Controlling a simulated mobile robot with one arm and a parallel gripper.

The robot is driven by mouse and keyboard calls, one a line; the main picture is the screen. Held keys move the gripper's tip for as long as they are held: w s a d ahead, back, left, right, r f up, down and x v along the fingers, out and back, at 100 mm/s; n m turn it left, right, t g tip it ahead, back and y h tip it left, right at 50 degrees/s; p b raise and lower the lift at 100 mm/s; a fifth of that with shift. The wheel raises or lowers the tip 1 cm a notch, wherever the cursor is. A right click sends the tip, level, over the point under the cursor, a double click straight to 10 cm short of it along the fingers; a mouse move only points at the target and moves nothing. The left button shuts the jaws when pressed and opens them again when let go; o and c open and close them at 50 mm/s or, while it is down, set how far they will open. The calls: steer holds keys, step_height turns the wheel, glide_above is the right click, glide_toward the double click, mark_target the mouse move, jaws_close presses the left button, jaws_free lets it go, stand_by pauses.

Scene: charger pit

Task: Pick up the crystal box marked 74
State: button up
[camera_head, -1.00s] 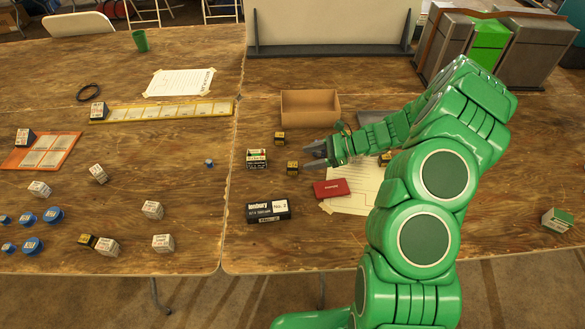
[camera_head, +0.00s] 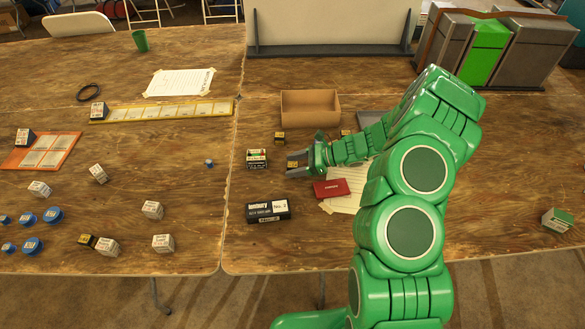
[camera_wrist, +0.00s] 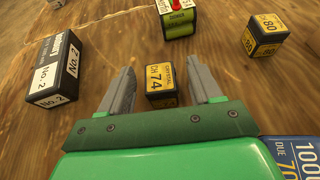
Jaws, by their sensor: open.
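The crystal box marked 74 (camera_wrist: 161,83) is a small black cube with yellow labels. In the head view the box (camera_head: 292,164) is partly hidden by the fingers. My gripper (camera_head: 297,163) is open around it, low over the table.
A similar box marked 80 (camera_wrist: 263,36) stands to the right. A black No. 2 box (camera_wrist: 55,68) lies to the left. A green, red and black block (camera_wrist: 179,18) stands beyond. A red box (camera_head: 331,188) and an open cardboard box (camera_head: 310,107) are near my gripper.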

mark_target(293, 164)
steer(key=shift+a+f, duration=0.2)
steer(key=shift+a, duration=0.25)
steer(key=shift+c, duration=0.3)
steer(key=c, duration=1)
steer(key=shift+r, duration=0.1)
steer(key=shift+r, duration=0.45)
step_height(293, 164, up, 2)
steer(key=shift+w+r, duration=0.1)
steer(key=shift+r, duration=0.05)
steer(key=s+d+r, duration=0.1)
steer(key=s+r, duration=0.2)
steer(key=s, duration=0.1)
steer(key=s+d+r, duration=0.1)
steer(key=s+r, duration=0.2)
steer(key=s, duration=0.2)
steer(key=s+r, duration=0.3)
steer(key=s, duration=0.1)
steer(key=shift+s+d+r, duration=0.3)
steer(key=shift+s+d, duration=0.05)
steer(key=shift+d, duration=0.05)
